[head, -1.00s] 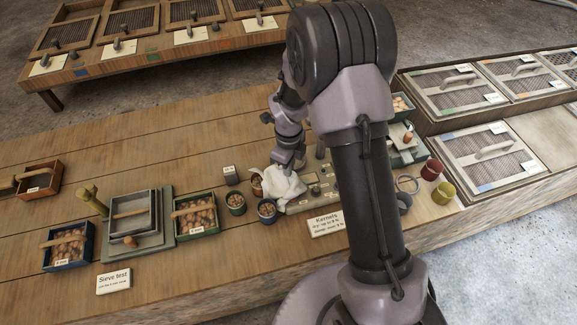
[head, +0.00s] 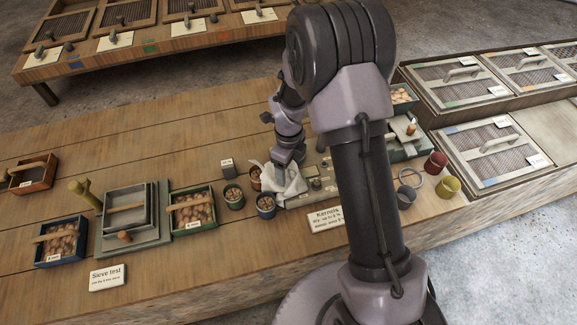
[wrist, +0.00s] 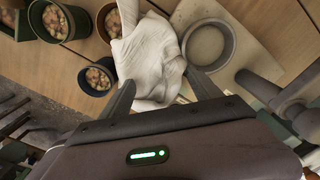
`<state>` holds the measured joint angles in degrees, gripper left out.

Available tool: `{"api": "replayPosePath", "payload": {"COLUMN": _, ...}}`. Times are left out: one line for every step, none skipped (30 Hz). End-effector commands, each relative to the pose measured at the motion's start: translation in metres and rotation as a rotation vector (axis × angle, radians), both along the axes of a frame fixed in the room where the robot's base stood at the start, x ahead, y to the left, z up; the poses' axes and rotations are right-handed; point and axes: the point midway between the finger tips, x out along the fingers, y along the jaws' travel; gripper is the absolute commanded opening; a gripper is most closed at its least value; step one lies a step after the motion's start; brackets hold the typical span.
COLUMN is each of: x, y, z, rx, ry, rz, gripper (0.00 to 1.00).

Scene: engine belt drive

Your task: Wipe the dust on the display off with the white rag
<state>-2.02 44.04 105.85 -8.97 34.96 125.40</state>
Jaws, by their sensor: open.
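The white rag (head: 284,184) lies crumpled beside small pots of kernels, over the edge of a pale board (head: 322,197). In the wrist view the rag (wrist: 150,55) sits between the two dark fingers of my gripper (wrist: 160,82), which are spread wide on either side of it. My gripper (head: 288,162) is open and low over the rag in the head view. I cannot make out the display or any dust on it; my arm hides part of the bench behind it.
A round grey pan (wrist: 207,45) stands right of the rag on the board. Kernel pots (head: 265,205) crowd its left. A Kernels sign (head: 327,217) is in front. Red (head: 435,164) and yellow (head: 447,187) cups stand right.

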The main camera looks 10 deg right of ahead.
Motion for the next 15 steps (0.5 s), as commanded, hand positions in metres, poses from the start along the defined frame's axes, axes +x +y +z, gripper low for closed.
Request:
{"api": "replayPosePath", "payload": {"x": 0.0000, "y": 0.0000, "z": 0.0000, "rx": 0.000, "ry": 0.000, "rz": 0.000, "gripper": 0.73}}
{"api": "replayPosePath", "payload": {"x": 0.0000, "y": 0.0000, "z": 0.0000, "rx": 0.000, "ry": 0.000, "rz": 0.000, "gripper": 0.73}}
{"api": "replayPosePath", "payload": {"x": 0.0000, "y": 0.0000, "z": 0.0000, "rx": 0.000, "ry": 0.000, "rz": 0.000, "gripper": 0.73}}
{"api": "replayPosePath", "payload": {"x": 0.0000, "y": 0.0000, "z": 0.0000, "rx": 0.000, "ry": 0.000, "rz": 0.000, "gripper": 0.73}}
{"api": "replayPosePath", "payload": {"x": 0.0000, "y": 0.0000, "z": -0.0001, "rx": 0.000, "ry": 0.000, "rz": 0.000, "gripper": 0.73}}
{"api": "replayPosePath", "payload": {"x": 0.0000, "y": 0.0000, "z": -0.0005, "rx": 0.000, "ry": 0.000, "rz": 0.000, "gripper": 0.73}}
{"api": "replayPosePath", "payload": {"x": 0.0000, "y": 0.0000, "z": -0.0011, "rx": 0.000, "ry": 0.000, "rz": 0.000, "gripper": 0.73}}
{"api": "replayPosePath", "payload": {"x": 0.0000, "y": 0.0000, "z": -0.0020, "rx": 0.000, "ry": 0.000, "rz": 0.000, "gripper": 0.73}}
{"api": "replayPosePath", "payload": {"x": 0.0000, "y": 0.0000, "z": -0.0036, "rx": 0.000, "ry": 0.000, "rz": 0.000, "gripper": 0.73}}
{"api": "replayPosePath", "payload": {"x": 0.0000, "y": 0.0000, "z": -0.0051, "rx": 0.000, "ry": 0.000, "rz": 0.000, "gripper": 0.73}}
{"api": "replayPosePath", "payload": {"x": 0.0000, "y": 0.0000, "z": -0.0068, "rx": 0.000, "ry": 0.000, "rz": 0.000, "gripper": 0.73}}
{"api": "replayPosePath", "payload": {"x": 0.0000, "y": 0.0000, "z": -0.0077, "rx": 0.000, "ry": 0.000, "rz": 0.000, "gripper": 0.72}}
{"api": "replayPosePath", "payload": {"x": 0.0000, "y": 0.0000, "z": -0.0064, "rx": 0.000, "ry": 0.000, "rz": 0.000, "gripper": 0.68}}
{"api": "replayPosePath", "payload": {"x": -0.0001, "y": 0.0000, "z": -0.0061, "rx": 0.000, "ry": 0.000, "rz": 0.000, "gripper": 0.65}}
{"api": "replayPosePath", "payload": {"x": -0.0002, "y": 0.0001, "z": -0.0060, "rx": 0.001, "ry": 0.001, "rz": 0.000, "gripper": 0.61}}
